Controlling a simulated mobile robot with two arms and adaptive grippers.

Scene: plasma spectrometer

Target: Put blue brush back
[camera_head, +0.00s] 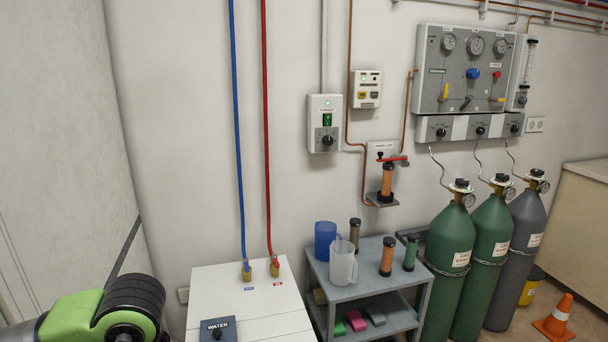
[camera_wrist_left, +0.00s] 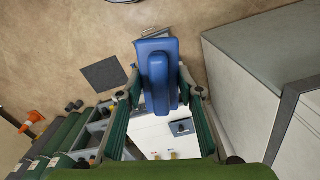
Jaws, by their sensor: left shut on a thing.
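The blue brush (camera_wrist_left: 157,62) is in the left wrist view, a rounded blue block with a raised blue ridge along its middle. My left gripper (camera_wrist_left: 162,95) is shut on it, with one finger on each side. The brush is held up in the air, above the floor and the white cabinet. In the head view only part of my left arm (camera_head: 105,308) shows at the lower left; the gripper and brush are out of that view. My right gripper is in neither view.
The white cabinet (camera_head: 250,308) with a WATER control stands beside a grey shelf cart (camera_head: 352,272) holding a blue pitcher (camera_head: 325,240), a clear pitcher (camera_head: 343,264) and small cylinders. Gas bottles (camera_head: 447,248) and an orange cone (camera_head: 556,318) are at right. A dark mat (camera_wrist_left: 103,73) lies on the floor.

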